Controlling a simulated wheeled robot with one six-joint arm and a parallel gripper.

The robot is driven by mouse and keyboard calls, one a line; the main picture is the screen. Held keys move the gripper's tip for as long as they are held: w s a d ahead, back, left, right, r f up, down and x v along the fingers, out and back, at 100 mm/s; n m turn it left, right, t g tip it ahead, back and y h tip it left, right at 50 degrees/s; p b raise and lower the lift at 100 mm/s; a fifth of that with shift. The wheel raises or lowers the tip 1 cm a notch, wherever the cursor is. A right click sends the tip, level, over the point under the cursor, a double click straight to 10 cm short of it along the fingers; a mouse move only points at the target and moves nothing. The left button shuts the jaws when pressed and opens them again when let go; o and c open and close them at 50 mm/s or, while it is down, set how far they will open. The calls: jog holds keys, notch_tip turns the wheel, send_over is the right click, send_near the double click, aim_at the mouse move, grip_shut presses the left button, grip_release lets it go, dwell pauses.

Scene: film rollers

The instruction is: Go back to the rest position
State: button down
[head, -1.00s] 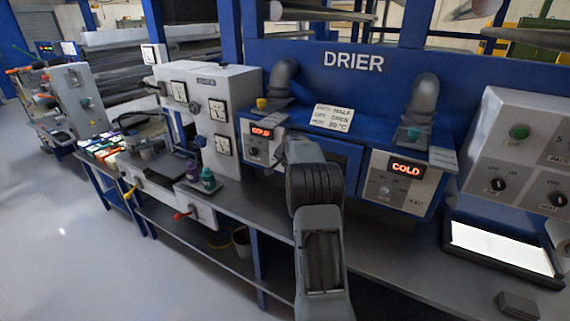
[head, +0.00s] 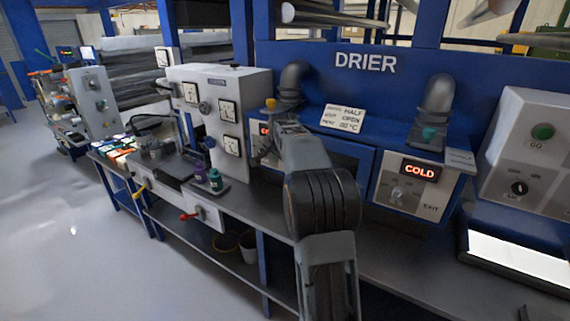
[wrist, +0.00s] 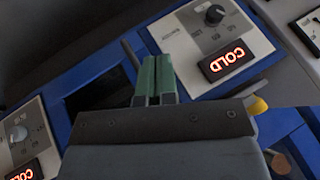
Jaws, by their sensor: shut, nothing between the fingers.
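My gripper (wrist: 154,82) shows in the wrist view as two green fingers pressed together, empty, in front of the blue drier front. In the head view my arm reaches toward the drier's left control panel, and the fingers cannot be made out behind the arm. The drier (head: 366,110) is a blue machine with a left control panel (wrist: 210,40) and a right control panel (head: 409,185). Each has a knob and a red display. The right one (head: 420,170) reads COLD. The left display (wrist: 228,58) also reads COLD in the wrist view, turned over.
A yellow-topped knob (wrist: 257,105) sits close to my wrist. A grey bench (head: 390,255) runs below the drier. A white machine with dials (head: 215,110), purple and green bottles (head: 215,180) and a bright light panel (head: 515,262) stand along it. Open floor lies at left.

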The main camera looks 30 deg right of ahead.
jog(key=s+a+f+n+g+y, duration=0.1)
jog(key=s+a+f+n+g, duration=0.1)
jog(key=s+a+f+n, duration=0.4)
jog(key=s+a+n+y, duration=0.1)
jog(key=s+a+n, duration=0.2)
jog(key=s+a, duration=0.6)
jog(key=s+a+f+n+y, duration=0.1)
jog(key=s+a+n, duration=0.3)
jog(key=s+a, duration=0.5)
jog(key=s, duration=0.7)
jog(key=shift+n, duration=0.3)
jog(key=shift+s+f, duration=0.1)
